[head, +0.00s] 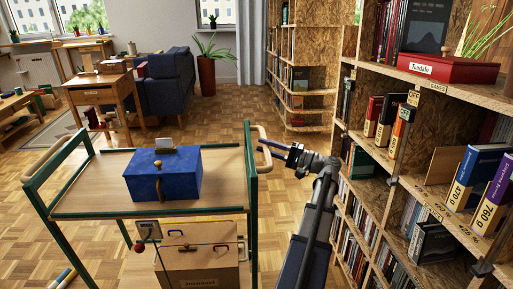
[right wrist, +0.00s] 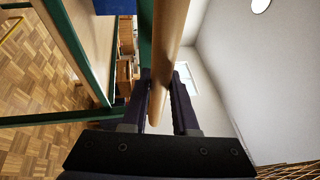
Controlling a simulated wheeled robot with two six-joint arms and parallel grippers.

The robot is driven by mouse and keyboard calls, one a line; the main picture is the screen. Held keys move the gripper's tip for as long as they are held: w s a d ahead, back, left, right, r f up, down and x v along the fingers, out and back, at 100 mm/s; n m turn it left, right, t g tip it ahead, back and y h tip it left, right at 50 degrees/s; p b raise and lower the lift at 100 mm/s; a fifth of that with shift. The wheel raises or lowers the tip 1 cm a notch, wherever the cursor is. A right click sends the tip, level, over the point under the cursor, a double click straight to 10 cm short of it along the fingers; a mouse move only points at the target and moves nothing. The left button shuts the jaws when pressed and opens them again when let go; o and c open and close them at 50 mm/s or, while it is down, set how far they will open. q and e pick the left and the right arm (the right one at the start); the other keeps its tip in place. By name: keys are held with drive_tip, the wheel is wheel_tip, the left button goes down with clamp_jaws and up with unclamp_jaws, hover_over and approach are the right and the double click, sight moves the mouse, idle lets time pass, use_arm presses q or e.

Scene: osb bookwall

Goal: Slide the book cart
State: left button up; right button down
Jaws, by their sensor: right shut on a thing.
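The book cart (head: 92,188) has a green frame and light wooden shelves, and stands on the floor at the left and middle of the head view. A wooden handle (head: 263,132) runs along its right end. My right gripper (head: 266,149) reaches it from the right and is shut on this handle. In the right wrist view the handle (right wrist: 171,40) passes between the two dark fingers (right wrist: 160,85). A second wooden handle (head: 46,160) is at the cart's left end. My left gripper is not in view.
A blue box (head: 165,175) sits on the cart's top shelf, and a cardboard box (head: 200,262) is on the lower one. A tall bookshelf (head: 420,175) stands close on the right. Parquet floor (head: 225,112) is open behind the cart, towards a dark armchair (head: 168,80).

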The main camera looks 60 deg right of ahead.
drive_tip(key=shift+s+d, duration=0.35)
drive_tip(key=shift+s, duration=0.05)
drive_tip(key=c, duration=0.7)
unclamp_jaws()
drive_tip(key=shift+b+v, duration=0.7)
drive_tip(key=shift+v, duration=3.2)
drive_tip(key=shift+f, duration=0.1)
